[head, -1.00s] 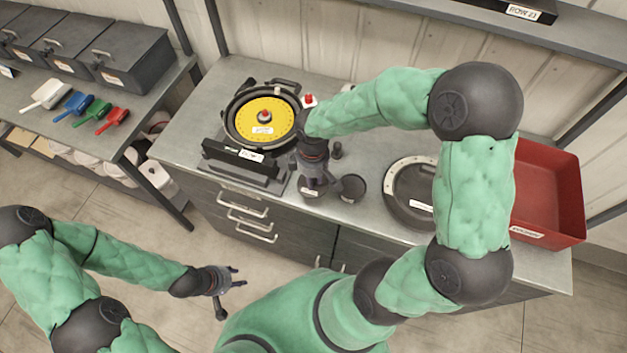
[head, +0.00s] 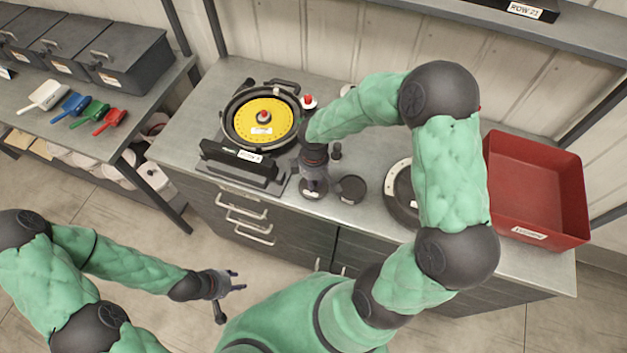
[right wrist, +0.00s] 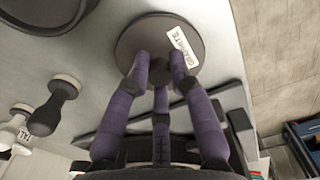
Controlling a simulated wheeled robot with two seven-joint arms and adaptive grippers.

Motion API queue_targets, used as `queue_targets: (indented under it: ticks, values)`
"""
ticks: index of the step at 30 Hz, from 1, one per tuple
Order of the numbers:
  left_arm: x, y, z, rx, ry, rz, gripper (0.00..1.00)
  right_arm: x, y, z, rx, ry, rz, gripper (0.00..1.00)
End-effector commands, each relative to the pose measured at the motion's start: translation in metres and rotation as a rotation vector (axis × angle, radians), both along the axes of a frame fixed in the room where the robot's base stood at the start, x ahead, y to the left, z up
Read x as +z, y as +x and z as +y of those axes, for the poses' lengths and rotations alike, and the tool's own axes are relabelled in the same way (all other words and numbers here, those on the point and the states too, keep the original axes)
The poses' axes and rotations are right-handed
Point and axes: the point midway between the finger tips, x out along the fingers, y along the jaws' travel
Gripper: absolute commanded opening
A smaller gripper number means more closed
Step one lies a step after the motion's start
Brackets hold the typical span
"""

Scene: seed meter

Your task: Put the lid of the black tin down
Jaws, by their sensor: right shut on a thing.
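My right gripper (head: 314,180) points down over the counter, its fingers shut on the small knob of a round dark lid (head: 311,190). In the right wrist view the lid (right wrist: 200,68) has a white label reading GRAPHITE. The lid is at or just above the counter; I cannot tell if it touches. The black tin (head: 351,189) stands just right of the lid in the head view, apart from it. Part of the tin also shows at the top left of the right wrist view (right wrist: 50,20). My left gripper (head: 228,283) is open and empty, away from the counter.
The seed meter with its yellow disc (head: 261,121) and a dark stand (head: 240,165) are left of the lid. A dark ring-shaped part (head: 400,195) and a red bin (head: 535,190) are to the right.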

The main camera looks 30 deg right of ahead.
Motion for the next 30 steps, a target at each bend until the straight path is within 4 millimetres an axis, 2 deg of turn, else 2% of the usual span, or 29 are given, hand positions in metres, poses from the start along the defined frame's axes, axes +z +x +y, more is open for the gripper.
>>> queue_targets:
  ticks: [3,4,6,19,23,30]
  values:
    - [-0.004,0.0,0.0,0.0,0.0,0.0,0.4,-0.004,0.0,0.0,0.0,0.0,0.0,0.0]
    - [-0.003,0.0,0.0,0.0,0.0,0.0,0.4,-0.003,0.0,0.0,0.0,0.0,0.0,0.31]
    - [-0.003,0.0,0.0,0.0,0.0,0.0,0.4,-0.003,0.0,0.0,0.0,0.0,0.0,0.46]
    - [0.002,0.0,0.0,0.0,0.0,0.0,0.4,0.003,0.0,0.0,0.0,0.0,0.0,0.46]
    - [0.006,0.0,0.0,0.0,0.0,0.0,0.4,0.021,0.001,0.0,-0.001,0.0,-0.004,0.46]
    - [0.016,0.0,0.0,0.0,0.0,0.0,0.4,0.071,0.001,0.0,0.0,0.0,-0.004,0.46]
